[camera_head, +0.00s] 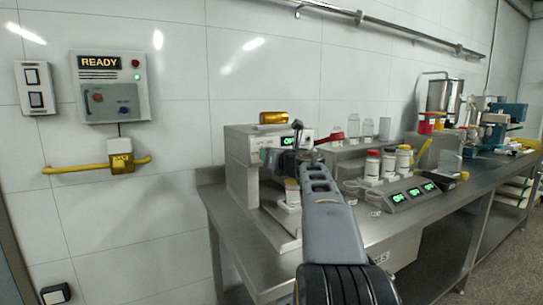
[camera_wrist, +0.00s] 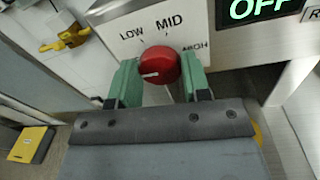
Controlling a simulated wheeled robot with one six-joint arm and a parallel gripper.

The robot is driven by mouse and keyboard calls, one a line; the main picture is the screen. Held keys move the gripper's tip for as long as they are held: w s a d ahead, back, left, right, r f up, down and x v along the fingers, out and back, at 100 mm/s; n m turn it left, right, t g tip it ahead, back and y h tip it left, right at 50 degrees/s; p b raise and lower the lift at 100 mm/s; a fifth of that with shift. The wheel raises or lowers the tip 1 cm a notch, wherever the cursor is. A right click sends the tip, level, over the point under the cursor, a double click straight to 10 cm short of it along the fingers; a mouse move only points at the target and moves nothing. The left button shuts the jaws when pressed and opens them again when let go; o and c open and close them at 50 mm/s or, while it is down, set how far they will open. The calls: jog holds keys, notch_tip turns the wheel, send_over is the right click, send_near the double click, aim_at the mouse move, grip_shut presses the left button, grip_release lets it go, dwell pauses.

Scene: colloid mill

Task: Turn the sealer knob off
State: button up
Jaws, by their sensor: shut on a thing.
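The sealer (camera_head: 240,170) is a steel box at the left end of the bench, with a green display reading OFF (camera_head: 287,141). In the wrist view the display (camera_wrist: 258,9) is at the upper right. Its red knob (camera_wrist: 160,65) sits on a white plate marked LOW, MID and HIGH. The white mark on the knob points left, below LOW. My gripper (camera_wrist: 161,72) is shut on the knob, with one green finger on each side. In the head view my arm hides the knob.
Jars with red and yellow lids (camera_head: 388,163) and a panel of green displays (camera_head: 411,194) stand right of my arm. A gold item (camera_head: 273,117) lies on the sealer. A READY control box (camera_head: 109,87) and yellow bar (camera_head: 75,169) are on the left wall.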

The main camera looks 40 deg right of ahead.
jog(key=o, duration=0.9)
jog(key=s, duration=0.9)
jog(key=s+a, duration=0.1)
jog(key=s, duration=0.3)
jog(key=shift+s, duration=0.35)
jog(key=shift+r, duration=0.1)
